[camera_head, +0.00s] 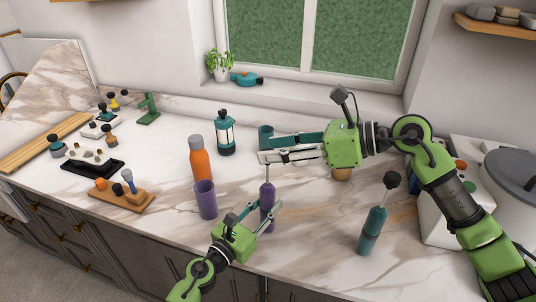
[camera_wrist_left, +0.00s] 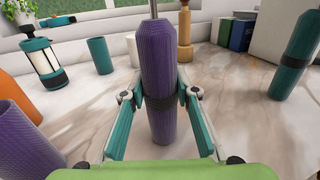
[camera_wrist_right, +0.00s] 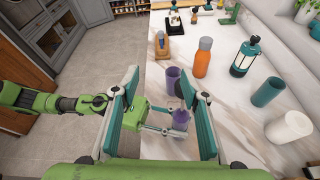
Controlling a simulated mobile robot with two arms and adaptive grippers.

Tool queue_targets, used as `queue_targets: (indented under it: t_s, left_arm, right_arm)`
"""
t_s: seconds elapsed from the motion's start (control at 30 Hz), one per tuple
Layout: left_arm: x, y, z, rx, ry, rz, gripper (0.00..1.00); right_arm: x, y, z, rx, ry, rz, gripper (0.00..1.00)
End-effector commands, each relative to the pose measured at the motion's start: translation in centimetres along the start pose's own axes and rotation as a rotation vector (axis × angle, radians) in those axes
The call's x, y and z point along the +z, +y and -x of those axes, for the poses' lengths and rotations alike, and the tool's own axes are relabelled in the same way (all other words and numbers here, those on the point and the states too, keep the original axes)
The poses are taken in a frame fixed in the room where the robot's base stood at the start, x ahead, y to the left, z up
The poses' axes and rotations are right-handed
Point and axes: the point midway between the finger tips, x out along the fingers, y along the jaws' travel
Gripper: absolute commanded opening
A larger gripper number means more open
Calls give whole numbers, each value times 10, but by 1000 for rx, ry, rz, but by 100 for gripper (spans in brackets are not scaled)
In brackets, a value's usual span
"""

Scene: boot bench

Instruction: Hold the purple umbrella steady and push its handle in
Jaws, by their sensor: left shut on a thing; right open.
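The purple umbrella (camera_head: 267,194) stands upright on the counter, its thin metal shaft rising from the top. My left gripper (camera_head: 266,207) is shut on it around a dark band at mid-height, one finger on each side, as the left wrist view shows on the purple body (camera_wrist_left: 158,65). My right gripper (camera_head: 263,155) is open above the umbrella, its fingers pointing left across the line of the shaft. In the right wrist view the umbrella (camera_wrist_right: 181,118) shows below the open fingers. I cannot make out its handle in any view.
A purple cup (camera_head: 205,200) and an orange bottle (camera_head: 199,160) stand left of the umbrella. A teal umbrella with a black handle (camera_head: 373,225) stands to the right. A teal lantern (camera_head: 225,134) and teal cup (camera_head: 266,131) are behind. The counter's front edge is close.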

Motion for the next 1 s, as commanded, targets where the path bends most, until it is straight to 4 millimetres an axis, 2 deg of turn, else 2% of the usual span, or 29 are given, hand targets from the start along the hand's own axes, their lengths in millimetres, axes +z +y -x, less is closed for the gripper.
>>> queue_targets:
  t_s: [0.03, 0.4, 0.67, 0.83, 1.0]
  left_arm:
    - [-1, 0, 0, -1, 1, 0, 1]
    - [-1, -1, 0, -2, 1, 1, 1]
    - [-1, -1, 0, -2, 1, 1, 1]
    - [-1, -1, 0, -2, 1, 1, 1]
    - [-1, -1, 0, -2, 1, 1, 1]
  right_arm:
    - [-11, -1, 3, -9, -41, 3, 41]
    - [-58, -9, 38, -177, -302, 71, 41]
    - [-75, -13, 57, -273, -360, 101, 41]
    - [-71, -17, 50, -286, -369, 106, 41]
    - [-59, -25, 23, -284, -371, 107, 41]
